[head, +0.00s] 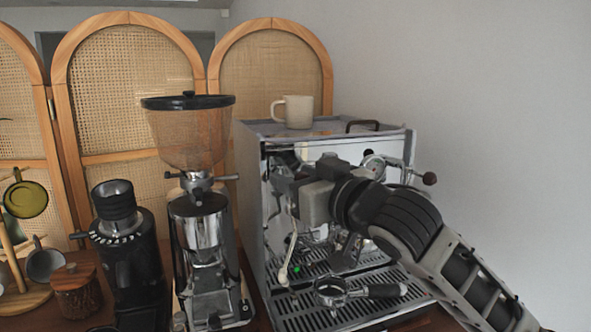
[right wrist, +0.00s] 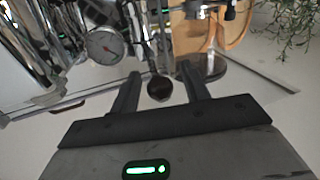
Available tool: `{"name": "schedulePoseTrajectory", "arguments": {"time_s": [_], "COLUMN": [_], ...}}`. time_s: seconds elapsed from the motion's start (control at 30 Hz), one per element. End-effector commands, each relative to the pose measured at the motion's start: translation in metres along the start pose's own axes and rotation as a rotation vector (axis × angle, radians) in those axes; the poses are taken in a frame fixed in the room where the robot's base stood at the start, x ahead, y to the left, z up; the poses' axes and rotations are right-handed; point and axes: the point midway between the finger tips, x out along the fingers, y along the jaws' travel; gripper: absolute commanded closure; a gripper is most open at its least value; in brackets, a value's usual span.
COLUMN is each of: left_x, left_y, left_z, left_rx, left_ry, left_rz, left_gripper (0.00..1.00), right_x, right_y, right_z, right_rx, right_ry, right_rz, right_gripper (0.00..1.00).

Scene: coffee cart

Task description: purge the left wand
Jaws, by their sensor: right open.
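The espresso machine (head: 255,190) stands at centre right in the head view. Its left wand (head: 290,248) hangs down at the left of the front, its tip over the drip tray (head: 300,317). My right gripper (head: 284,184) reaches in from the right, in front of the machine's upper left front. In the right wrist view its two fingers (right wrist: 160,92) are apart, with a dark round knob (right wrist: 158,88) showing between them; I cannot tell whether they touch it. The left knob is hidden behind my gripper in the head view. My left gripper is not in view.
A portafilter (head: 330,292) lies on the drip tray below my right arm. A mug (head: 298,111) stands on top. A hopper grinder (head: 198,230) and a black grinder (head: 125,250) stand to the left.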

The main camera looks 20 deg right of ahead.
Motion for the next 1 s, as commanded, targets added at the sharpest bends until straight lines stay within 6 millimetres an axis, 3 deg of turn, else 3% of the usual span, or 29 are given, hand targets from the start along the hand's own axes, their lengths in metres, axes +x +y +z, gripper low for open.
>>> {"name": "schedulePoseTrajectory", "arguments": {"time_s": [0.4, 0.57, 1.0], "left_x": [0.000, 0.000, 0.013], "left_y": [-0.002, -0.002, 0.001], "left_z": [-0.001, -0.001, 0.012], "left_rx": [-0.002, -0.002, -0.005], "left_ry": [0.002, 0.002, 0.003], "left_rz": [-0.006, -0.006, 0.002], "left_gripper": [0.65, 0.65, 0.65], "right_x": [0.009, 0.009, 0.007], "right_y": [0.000, 0.000, -0.002], "right_z": [0.000, 0.000, 0.008], "right_rx": [-0.001, -0.001, -0.021], "right_ry": [0.001, 0.001, 0.079], "right_rz": [0.000, 0.000, 0.004], "right_gripper": [0.54, 0.98, 0.98]}}
